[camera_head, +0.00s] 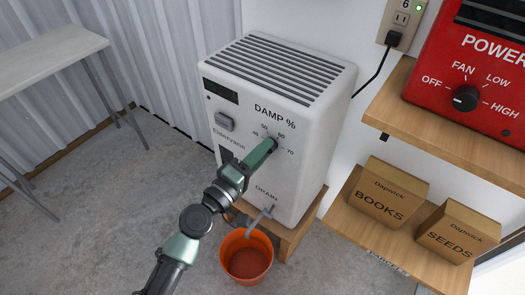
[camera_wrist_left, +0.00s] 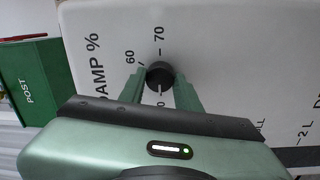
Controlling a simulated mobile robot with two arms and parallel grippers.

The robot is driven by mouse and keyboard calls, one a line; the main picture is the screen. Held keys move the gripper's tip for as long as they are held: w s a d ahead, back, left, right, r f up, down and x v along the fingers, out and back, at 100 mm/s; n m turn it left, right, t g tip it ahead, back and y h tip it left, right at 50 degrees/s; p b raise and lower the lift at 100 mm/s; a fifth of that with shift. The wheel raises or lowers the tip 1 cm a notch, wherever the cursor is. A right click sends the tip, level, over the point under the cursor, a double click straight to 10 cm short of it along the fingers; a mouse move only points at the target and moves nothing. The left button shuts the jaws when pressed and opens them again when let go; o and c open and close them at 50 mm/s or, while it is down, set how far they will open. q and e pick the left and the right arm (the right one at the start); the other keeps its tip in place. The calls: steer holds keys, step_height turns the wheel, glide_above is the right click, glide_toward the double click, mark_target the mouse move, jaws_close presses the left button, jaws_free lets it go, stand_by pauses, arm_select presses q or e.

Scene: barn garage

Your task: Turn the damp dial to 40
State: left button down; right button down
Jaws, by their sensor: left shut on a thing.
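The white dehumidifier (camera_head: 310,120) stands against the wall with a "DAMP %" scale on its front. Its black damp dial (camera_wrist_left: 160,73) shows in the left wrist view, with 70 above it and 60 at its upper left; the number below it is partly hidden. My left gripper (camera_head: 271,146) reaches up to the dial in the head view and covers most of it. In the left wrist view my left gripper (camera_wrist_left: 160,84) is shut on the dial, one finger on each side. I cannot tell which number the dial's pointer faces. My right gripper is in neither view.
An orange bucket (camera_head: 247,257) stands below the drain spout, close to my arm. A red heater (camera_head: 475,75) and boxes marked BOOKS (camera_head: 388,197) and SEEDS (camera_head: 458,234) are on shelves at right.

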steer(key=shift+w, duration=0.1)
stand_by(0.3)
arm_select(q)
steer(key=c, duration=1)
jaws_free()
steer(key=b+v, duration=0.1)
steer(key=v, duration=0.6)
steer(key=shift+s+a+b, duration=0.25)
steer(key=shift+s+b, duration=0.05)
steer(key=shift+s, duration=0.05)
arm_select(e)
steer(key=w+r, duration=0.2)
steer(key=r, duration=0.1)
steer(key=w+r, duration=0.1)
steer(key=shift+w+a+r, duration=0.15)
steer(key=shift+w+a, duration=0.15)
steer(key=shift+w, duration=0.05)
arm_select(q)
steer(key=shift+f, duration=0.1)
